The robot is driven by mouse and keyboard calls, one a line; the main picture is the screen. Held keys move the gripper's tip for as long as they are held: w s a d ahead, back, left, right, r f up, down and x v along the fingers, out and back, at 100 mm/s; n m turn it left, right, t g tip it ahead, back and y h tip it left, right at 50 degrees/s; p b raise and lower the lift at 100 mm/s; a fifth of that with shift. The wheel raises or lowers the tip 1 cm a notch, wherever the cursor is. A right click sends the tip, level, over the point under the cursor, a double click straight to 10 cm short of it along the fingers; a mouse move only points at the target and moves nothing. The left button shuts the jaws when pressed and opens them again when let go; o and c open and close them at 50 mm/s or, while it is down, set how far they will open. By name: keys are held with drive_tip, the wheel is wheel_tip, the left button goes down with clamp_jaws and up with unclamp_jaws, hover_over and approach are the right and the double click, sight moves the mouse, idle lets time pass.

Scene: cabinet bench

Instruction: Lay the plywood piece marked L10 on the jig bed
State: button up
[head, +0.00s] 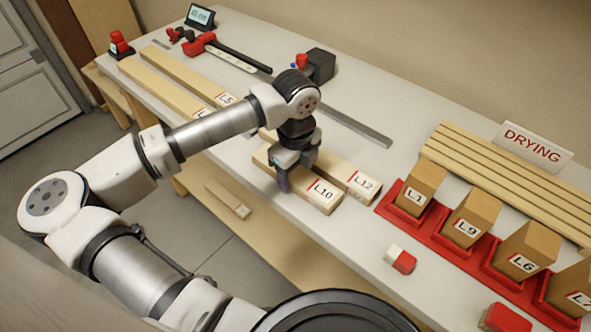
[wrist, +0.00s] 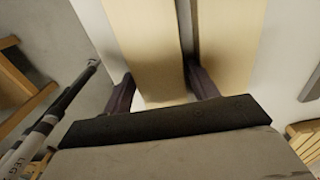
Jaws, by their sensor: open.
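The plywood piece marked L10 (head: 320,200) lies flat on the bench near its front edge in the head view. My gripper (head: 288,176) is over its far-left part, pointing down. In the wrist view my gripper (wrist: 162,90) is open, with one finger on each side of a pale plywood piece (wrist: 148,45). The right finger is at the narrow gap beside a second piece. In the head view that neighbour is marked L12 (head: 358,182). I cannot tell whether the fingers touch the wood. No part is clearly identifiable as the jig bed.
A red holder (head: 390,212) with upright blocks L1, L9, L6 and another stands at right. Behind it are a slatted rack (head: 500,180) and DRYING sign (head: 533,146). Long boards, including L5 (head: 190,75), lie at left. A red-and-white block (head: 400,259) sits in front.

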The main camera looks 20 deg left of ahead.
sight(296, 173)
drive_tip(key=shift+r, duration=0.15)
wheel_tip(296, 173, up, 12)
drive_tip(key=b, duration=0.3)
